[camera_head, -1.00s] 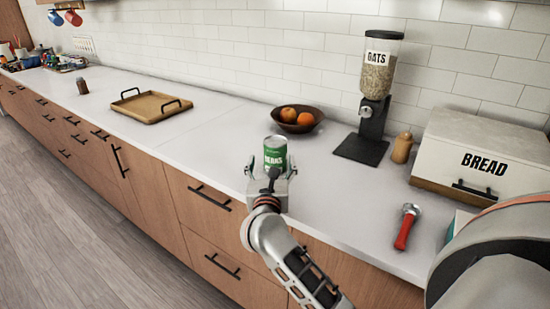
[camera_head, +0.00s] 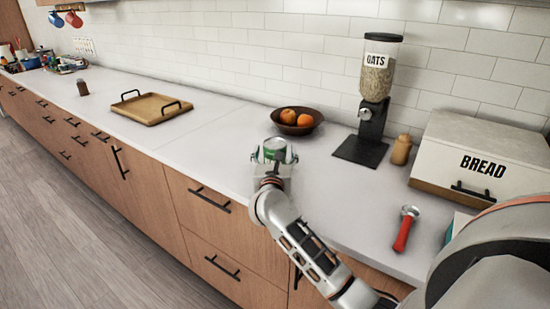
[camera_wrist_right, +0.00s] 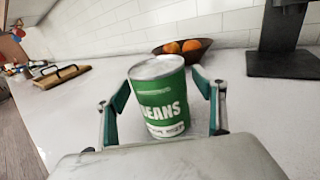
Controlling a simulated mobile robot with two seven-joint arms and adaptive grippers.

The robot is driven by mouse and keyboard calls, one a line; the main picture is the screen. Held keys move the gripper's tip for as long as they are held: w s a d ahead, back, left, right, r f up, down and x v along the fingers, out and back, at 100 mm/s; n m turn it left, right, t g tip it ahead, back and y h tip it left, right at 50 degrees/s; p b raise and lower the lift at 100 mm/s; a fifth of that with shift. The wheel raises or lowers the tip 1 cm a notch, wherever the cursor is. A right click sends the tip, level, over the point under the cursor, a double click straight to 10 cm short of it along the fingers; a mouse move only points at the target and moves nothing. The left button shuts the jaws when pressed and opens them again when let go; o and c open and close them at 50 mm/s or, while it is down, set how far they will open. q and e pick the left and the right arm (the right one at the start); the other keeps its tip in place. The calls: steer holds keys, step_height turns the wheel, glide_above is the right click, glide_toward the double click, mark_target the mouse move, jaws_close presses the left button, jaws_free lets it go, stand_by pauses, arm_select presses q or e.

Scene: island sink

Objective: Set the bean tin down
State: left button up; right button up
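The bean tin (camera_head: 274,150) is green with a silver lid. It stands near the front edge of the counter (camera_head: 225,150). My right gripper (camera_head: 275,158) is around it, fingers one on each side. In the right wrist view the tin (camera_wrist_right: 162,100) sits between the teal-padded fingers of the gripper (camera_wrist_right: 166,105), with gaps showing beside it, so the gripper looks open. The tin looks tilted in that view, in which the camera is also slanted. Its lower part is hidden by the gripper in the head view. My left gripper is not in view.
A bowl of oranges (camera_head: 297,129) stands behind the tin. The oats dispenser (camera_head: 375,95), a small wooden bottle (camera_head: 401,150), the bread box (camera_head: 480,165) and a red-handled tool (camera_head: 405,230) are to the right. A wooden tray (camera_head: 150,110) lies left; counter between is clear.

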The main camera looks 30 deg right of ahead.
steer(key=shift+r, duration=0.1)
steer(key=c, duration=1.5)
steer(key=shift+o, duration=0.2)
step_height(320, 180, up, 20)
steer(key=p, duration=0.2)
